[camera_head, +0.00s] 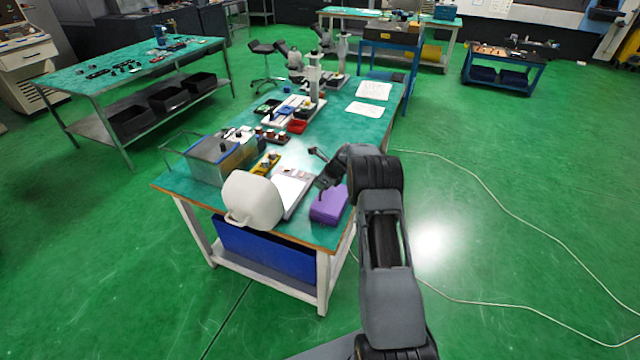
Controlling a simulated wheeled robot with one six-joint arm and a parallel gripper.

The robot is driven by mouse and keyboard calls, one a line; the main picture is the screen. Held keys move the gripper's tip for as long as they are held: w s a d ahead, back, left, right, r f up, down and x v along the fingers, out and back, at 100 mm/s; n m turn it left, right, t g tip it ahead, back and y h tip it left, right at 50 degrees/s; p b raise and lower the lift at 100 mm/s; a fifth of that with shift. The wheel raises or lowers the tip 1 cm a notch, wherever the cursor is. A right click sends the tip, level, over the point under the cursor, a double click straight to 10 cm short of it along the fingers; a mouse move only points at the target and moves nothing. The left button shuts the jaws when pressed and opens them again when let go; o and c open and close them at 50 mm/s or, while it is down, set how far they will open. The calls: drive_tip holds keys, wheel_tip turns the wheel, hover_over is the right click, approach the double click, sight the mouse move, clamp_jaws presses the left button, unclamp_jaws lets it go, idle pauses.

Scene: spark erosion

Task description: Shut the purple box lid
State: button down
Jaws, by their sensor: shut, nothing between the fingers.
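The purple box (328,206) sits at the near right corner of the green-topped workbench (290,224). Its upper face looks flat and no raised lid shows, but it is too small to tell whether the lid is fully down. My arm reaches over the bench's right edge and bends down to the left. My gripper (321,190) is shut and empty, at the box's upper left edge. I cannot tell whether it touches the box. My wrist and arm hide part of the box's far right side.
Papers (373,91) and microscopes are farther back.

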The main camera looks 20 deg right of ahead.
drive_tip(key=r+p, duration=0.1)
drive_tip(key=r, duration=0.1)
drive_tip(key=r+p, duration=0.1)
drive_tip(key=r, duration=0.1)
drive_tip(key=shift+s+d+r, duration=0.2)
drive_tip(key=shift+r, duration=0.05)
drive_tip(key=w+a+r+b, duration=0.2)
drive_tip(key=w+a+r, duration=0.15)
drive_tip(key=r, duration=0.35)
drive_tip(key=s+f+n+g+h, duration=0.1)
drive_tip(key=s+f+n+g, duration=0.1)
drive_tip(key=s+f+n, duration=0.5)
drive_tip(key=s+a+r+n+h, duration=0.1)
drive_tip(key=s+a+r+n, duration=0.1)
drive_tip(key=s+r+n, duration=0.4)
drive_tip(key=s+a+r+n+t+h, duration=0.1)
drive_tip(key=s+a+r+n, duration=0.2)
drive_tip(key=s, duration=1.3)
drive_tip(key=s+a+r+n+t+h, duration=0.1)
drive_tip(key=s+a+r+n, duration=0.1)
drive_tip(key=s+r+n, duration=0.8)
drive_tip(key=shift+s+a+n+h, duration=0.3)
drive_tip(key=shift+s+a, duration=0.05)
drive_tip(key=shift+s, duration=0.65)
